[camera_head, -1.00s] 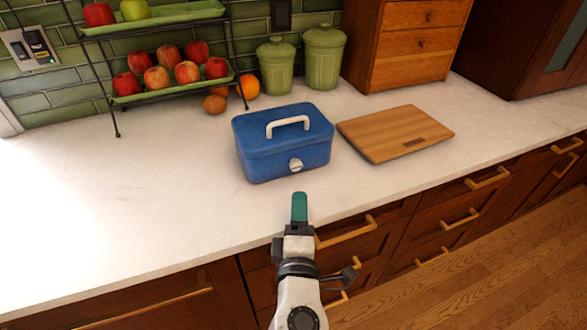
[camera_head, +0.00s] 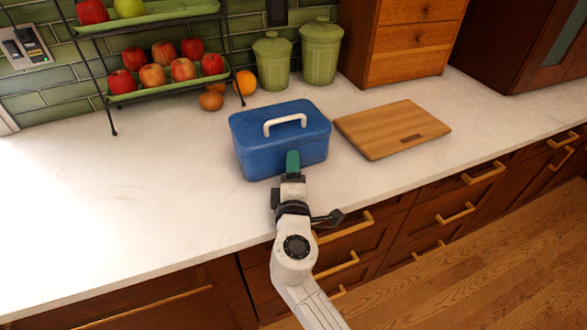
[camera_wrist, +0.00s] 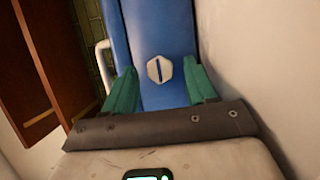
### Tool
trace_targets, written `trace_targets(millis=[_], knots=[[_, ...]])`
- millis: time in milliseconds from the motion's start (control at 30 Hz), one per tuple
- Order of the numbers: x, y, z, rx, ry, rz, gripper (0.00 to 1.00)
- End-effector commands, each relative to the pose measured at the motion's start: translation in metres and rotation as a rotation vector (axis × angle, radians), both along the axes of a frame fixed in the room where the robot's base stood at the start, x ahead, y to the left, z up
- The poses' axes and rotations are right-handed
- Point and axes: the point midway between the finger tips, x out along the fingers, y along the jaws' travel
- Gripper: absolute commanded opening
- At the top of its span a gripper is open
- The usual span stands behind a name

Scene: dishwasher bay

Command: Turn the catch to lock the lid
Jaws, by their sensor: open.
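The blue box (camera_head: 262,155) stands on the white counter with its lid (camera_head: 255,122) down and a white handle (camera_head: 285,122) on top. In the wrist view, its front (camera_wrist: 178,97) fills the middle, and the pale catch (camera_wrist: 160,69) shows as a knob with a dark slot along the picture's vertical. My gripper (camera_wrist: 163,88) is open, with one green finger on each side of the catch's line and apart from it. In the head view, my gripper (camera_head: 292,160) is at the box front and hides the catch.
A wooden cutting board (camera_head: 393,129) lies right of the box. Green canisters (camera_head: 272,62), an orange (camera_head: 246,82) and a fruit rack (camera_head: 170,88) stand behind. The counter (camera_head: 110,200) left of the box is clear. Drawers with handles (camera_head: 455,213) are below the front edge.

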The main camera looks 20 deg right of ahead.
Motion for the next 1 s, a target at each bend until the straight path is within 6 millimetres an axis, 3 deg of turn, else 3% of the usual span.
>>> trace_targets(millis=[267, 867, 1000], knots=[[0.0015, -0.0009, -0.0001, 0.000, 0.000, -0.001, 0.57], [0.0012, -0.0009, -0.0005, 0.000, 0.001, -0.001, 0.01], [0.0012, -0.0009, -0.0004, 0.005, 0.001, -0.001, 0.01]])
